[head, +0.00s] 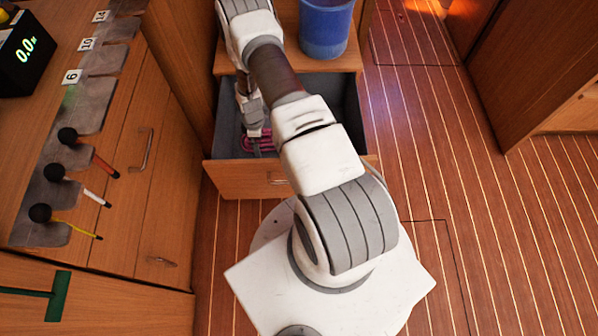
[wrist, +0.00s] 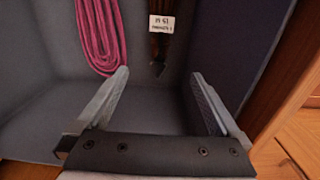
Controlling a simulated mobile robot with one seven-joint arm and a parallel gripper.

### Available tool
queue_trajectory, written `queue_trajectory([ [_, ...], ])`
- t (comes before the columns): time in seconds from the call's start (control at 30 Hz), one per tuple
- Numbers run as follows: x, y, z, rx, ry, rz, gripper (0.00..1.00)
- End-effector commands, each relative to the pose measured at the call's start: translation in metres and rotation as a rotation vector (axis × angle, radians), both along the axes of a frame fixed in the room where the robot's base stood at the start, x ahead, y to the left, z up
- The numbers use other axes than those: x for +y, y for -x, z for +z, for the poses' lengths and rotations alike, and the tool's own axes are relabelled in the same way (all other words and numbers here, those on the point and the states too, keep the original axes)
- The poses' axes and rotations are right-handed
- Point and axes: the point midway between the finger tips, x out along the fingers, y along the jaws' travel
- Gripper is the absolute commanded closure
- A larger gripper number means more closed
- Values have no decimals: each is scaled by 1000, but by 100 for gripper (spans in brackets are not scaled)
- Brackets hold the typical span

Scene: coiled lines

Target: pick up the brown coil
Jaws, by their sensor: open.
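The brown coil (wrist: 160,47) is in the wrist view at top centre, a dark brown bundle with a white printed tag (wrist: 161,25) around it. Its upper part runs out of the frame. My gripper (wrist: 160,74) is open and empty, and the coil's lower end shows between its two fingertips in the picture. I cannot tell the height gap between them. In the head view my gripper (head: 261,148) reaches down into the open drawer (head: 246,181). I cannot make out the brown coil there, as my arm covers much of the drawer.
A pink coil (wrist: 98,35) lies to the left of the brown coil on the grey drawer floor, and part of it shows in the head view. The drawer's wooden edge (wrist: 268,85) is close on the right. A blue bin (head: 325,28) stands above the drawer.

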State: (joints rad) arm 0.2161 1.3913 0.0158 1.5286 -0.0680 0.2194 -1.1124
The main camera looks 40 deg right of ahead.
Motion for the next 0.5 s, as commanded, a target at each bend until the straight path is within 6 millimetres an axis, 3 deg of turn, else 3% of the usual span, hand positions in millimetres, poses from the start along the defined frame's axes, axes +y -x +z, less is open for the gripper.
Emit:
queue_trajectory([
  [0.27,0,7,-43,7,-2,14,0],
  [0.5,0,7,-97,7,-2,14,0],
])
